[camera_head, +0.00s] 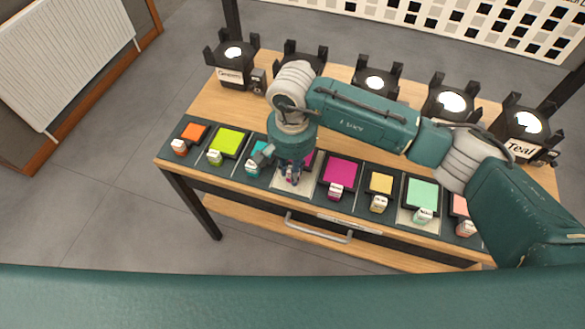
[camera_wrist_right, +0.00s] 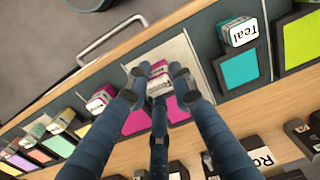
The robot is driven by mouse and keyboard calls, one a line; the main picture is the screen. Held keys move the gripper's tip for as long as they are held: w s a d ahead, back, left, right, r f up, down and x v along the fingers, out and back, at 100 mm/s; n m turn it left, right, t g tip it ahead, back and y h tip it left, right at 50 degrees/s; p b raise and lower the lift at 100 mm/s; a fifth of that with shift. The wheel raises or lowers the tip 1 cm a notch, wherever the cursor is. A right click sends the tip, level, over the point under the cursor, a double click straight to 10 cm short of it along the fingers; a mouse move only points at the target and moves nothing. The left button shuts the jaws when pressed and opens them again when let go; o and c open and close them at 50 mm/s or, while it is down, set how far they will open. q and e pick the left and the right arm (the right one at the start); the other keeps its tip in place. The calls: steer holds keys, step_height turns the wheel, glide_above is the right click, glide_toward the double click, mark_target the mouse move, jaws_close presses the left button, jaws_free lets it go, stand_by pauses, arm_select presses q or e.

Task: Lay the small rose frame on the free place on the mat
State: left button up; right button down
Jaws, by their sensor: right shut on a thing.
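My right gripper (camera_head: 292,178) comes down over a pale place (camera_head: 280,184) on the dark mat (camera_head: 330,200), between the teal and large magenta frames. My left gripper is not in view.
Teal (camera_head: 258,158), lime (camera_head: 228,142) and orange (camera_head: 193,133) frames lie to the left. Large magenta (camera_head: 342,172), yellow (camera_head: 381,183) and mint (camera_head: 422,194) frames lie to the right. Black lamps stand behind, including the Teal lamp (camera_head: 525,130). A drawer handle (camera_head: 318,232) is in front.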

stand_by(0.3)
steer(key=shift+b, duration=0.5)
steer(key=shift+f+b, duration=1.35)
steer(key=c, duration=1.4)
jaws_free()
steer(key=shift+c, duration=0.2)
step_height(320, 180, up, 12)
steer(key=shift+f, duration=0.2)
step_height(320, 180, up, 8)
steer(key=p, duration=0.2)
steer(key=shift+f, duration=0.25)
